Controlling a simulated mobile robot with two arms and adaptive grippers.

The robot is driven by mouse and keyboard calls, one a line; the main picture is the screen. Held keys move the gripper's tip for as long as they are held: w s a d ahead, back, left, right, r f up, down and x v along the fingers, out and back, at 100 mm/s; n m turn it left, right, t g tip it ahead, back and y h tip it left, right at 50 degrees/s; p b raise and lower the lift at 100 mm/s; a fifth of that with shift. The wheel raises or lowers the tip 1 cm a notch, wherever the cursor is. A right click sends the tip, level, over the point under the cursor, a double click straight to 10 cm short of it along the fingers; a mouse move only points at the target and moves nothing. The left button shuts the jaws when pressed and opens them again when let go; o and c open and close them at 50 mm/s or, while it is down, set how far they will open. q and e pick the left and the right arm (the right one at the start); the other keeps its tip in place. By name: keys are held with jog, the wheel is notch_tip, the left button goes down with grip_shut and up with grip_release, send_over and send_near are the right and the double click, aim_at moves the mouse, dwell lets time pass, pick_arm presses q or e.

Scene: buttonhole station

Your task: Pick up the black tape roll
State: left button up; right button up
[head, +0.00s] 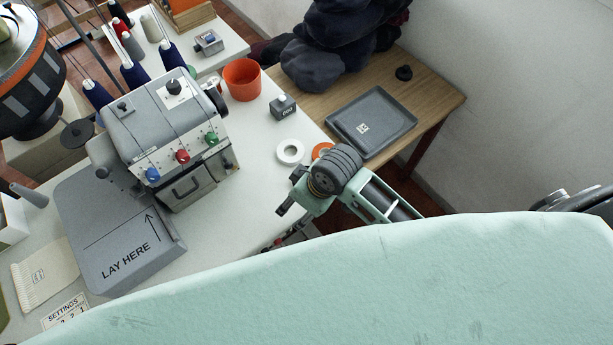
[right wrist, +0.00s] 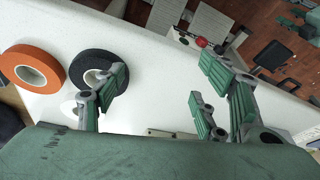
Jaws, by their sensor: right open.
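The black tape roll (right wrist: 91,65) lies flat on the white table in the right wrist view, beside an orange tape roll (right wrist: 32,68). I cannot make it out in the head view, where my right wrist may cover it. My right gripper (right wrist: 163,92) is open and empty, its fingers spread wide. In the right wrist view its left finger overlaps the lower right part of the black roll; I cannot tell whether they touch. In the head view my right gripper (head: 289,191) is over the table's right edge. My left gripper is not in view.
A white tape roll (head: 290,152) lies near the gripper, with the orange roll (head: 321,150) partly hidden. An orange cup (head: 242,80), a small grey block (head: 283,107) and the grey machine (head: 165,120) stand nearby. A grey tray (head: 372,115) lies on the wooden table (head: 440,98).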

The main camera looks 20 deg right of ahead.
jog(key=w+r+n, duration=0.1)
jog(key=w, duration=0.1)
jog(key=w+r+n+g+h+p, duration=0.1)
jog(key=w+r+n, duration=0.1)
jog(key=shift+w+r+n, duration=0.25)
jog(key=shift+w+n, duration=0.05)
jog(key=w+d+r+n+g+h, duration=0.1)
jog(key=w+d+r+n+h, duration=0.1)
jog(key=w+d, duration=0.25)
jog(key=f, duration=0.2)
jog(key=f+p, duration=0.1)
jog(key=f, duration=0.1)
jog(key=s+f+p, duration=0.1)
jog(key=f, duration=0.1)
jog(key=shift+a+f, duration=0.2)
jog(key=shift+f, duration=0.65)
jog(key=c, duration=0.7)
